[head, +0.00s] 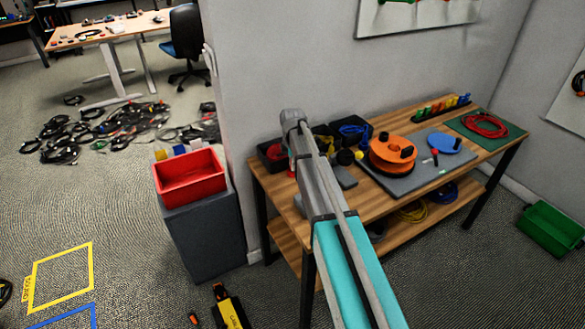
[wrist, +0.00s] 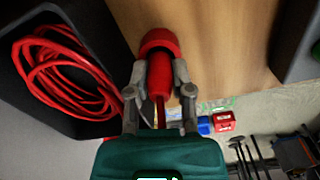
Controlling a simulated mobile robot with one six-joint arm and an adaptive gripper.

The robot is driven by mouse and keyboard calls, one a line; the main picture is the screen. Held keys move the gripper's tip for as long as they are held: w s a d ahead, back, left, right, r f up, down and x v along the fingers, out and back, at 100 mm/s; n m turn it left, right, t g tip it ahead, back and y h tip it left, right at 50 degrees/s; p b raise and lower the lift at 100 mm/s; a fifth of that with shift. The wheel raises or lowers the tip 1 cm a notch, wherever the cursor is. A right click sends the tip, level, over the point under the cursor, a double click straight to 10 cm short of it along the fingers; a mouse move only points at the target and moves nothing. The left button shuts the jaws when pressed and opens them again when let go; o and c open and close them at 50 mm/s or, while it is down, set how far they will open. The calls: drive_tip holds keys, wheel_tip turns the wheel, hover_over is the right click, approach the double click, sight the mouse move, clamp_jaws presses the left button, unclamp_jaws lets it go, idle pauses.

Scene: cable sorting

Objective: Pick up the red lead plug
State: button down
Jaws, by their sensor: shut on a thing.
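The red lead plug (wrist: 160,72) is between the two grey fingers of my gripper (wrist: 159,82) in the wrist view. It has a wide round red head (wrist: 159,41) and a narrower red body with a thin lead running back between the fingers. The fingers are shut on the body. Whether the plug touches the wooden table (wrist: 215,40) is unclear. A coiled red lead (wrist: 62,75) lies in a dark bin (wrist: 105,35) to the left. In the head view my arm hides most of the gripper.
The table (head: 262,190) also carries an orange reel (head: 391,154), a grey board (head: 405,183), a blue disc (head: 445,143) and a green mat (head: 500,143) with a red coil. A red bin (head: 189,180) stands on a dark cabinet left of the table.

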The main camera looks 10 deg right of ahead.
drive_tip(key=shift+d+r, duration=0.1)
drive_tip(key=shift+r, duration=0.1)
wheel_tip(320, 180, up, 2)
drive_tip(key=p, duration=0.2)
drive_tip(key=shift+r+p, duration=0.1)
drive_tip(key=shift+p, duration=0.25)
drive_tip(key=s+d+r+p, duration=0.2)
drive_tip(key=s+r+p, duration=0.8)
drive_tip(key=s, duration=0.4)
drive_tip(key=shift+r, duration=0.2)
idle(1.1)
